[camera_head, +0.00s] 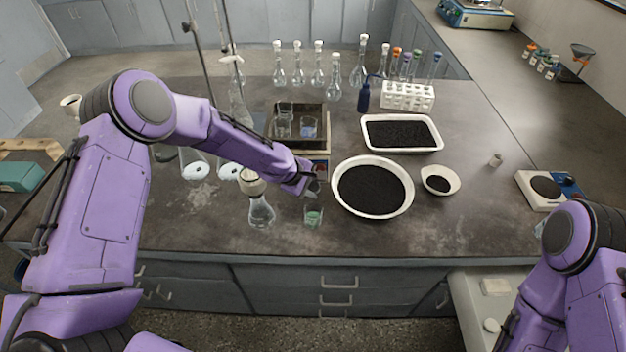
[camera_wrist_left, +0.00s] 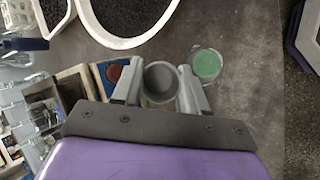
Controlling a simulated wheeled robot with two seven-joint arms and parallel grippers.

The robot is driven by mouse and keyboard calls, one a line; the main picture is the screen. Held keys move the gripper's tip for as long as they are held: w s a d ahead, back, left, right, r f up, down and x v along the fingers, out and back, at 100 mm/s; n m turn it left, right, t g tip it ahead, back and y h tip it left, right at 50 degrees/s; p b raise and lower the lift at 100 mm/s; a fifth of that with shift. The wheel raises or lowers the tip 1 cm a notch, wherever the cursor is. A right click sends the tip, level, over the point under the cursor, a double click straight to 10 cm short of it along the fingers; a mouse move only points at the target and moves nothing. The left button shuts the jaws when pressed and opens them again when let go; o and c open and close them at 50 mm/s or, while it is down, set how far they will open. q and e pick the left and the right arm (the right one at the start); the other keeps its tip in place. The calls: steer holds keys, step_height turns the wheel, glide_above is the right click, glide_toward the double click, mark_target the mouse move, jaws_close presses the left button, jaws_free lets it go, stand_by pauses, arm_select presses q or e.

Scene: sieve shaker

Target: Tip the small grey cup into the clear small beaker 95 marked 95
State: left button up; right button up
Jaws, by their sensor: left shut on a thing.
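My left gripper (camera_head: 310,187) is shut on the small grey cup (camera_wrist_left: 160,83). The wrist view looks into the cup's round opening between the two fingers (camera_wrist_left: 160,94); its inside looks plain grey. In the head view the cup (camera_head: 316,188) is partly hidden by the gripper. A small clear beaker (camera_head: 313,217) with green contents stands on the bench just in front of the cup. In the wrist view this beaker (camera_wrist_left: 207,65) is right of the cup, apart from it. Its marking cannot be read. My right gripper is not in view.
A large white dish (camera_head: 338,204) of black grains stands right of the cup, with a smaller bowl (camera_head: 456,174) beyond. A conical flask (camera_head: 261,212) stands left of the beaker. A tray (camera_head: 325,143) with glass beakers is behind.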

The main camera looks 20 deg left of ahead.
arm_select(q)
steer(key=shift+w+r+n+g+h, duration=0.1)
steer(key=shift+r+n+g+h, duration=0.1)
steer(key=shift+g, duration=0.4)
steer(key=shift+w+r+n+g+h, duration=0.1)
steer(key=shift+n+g, duration=0.1)
steer(key=shift+g, duration=0.4)
steer(key=shift+f, duration=0.1)
steer(key=shift+g, duration=0.5)
steer(key=shift+r+n+g+h, duration=0.4)
steer(key=shift+g, duration=0.8)
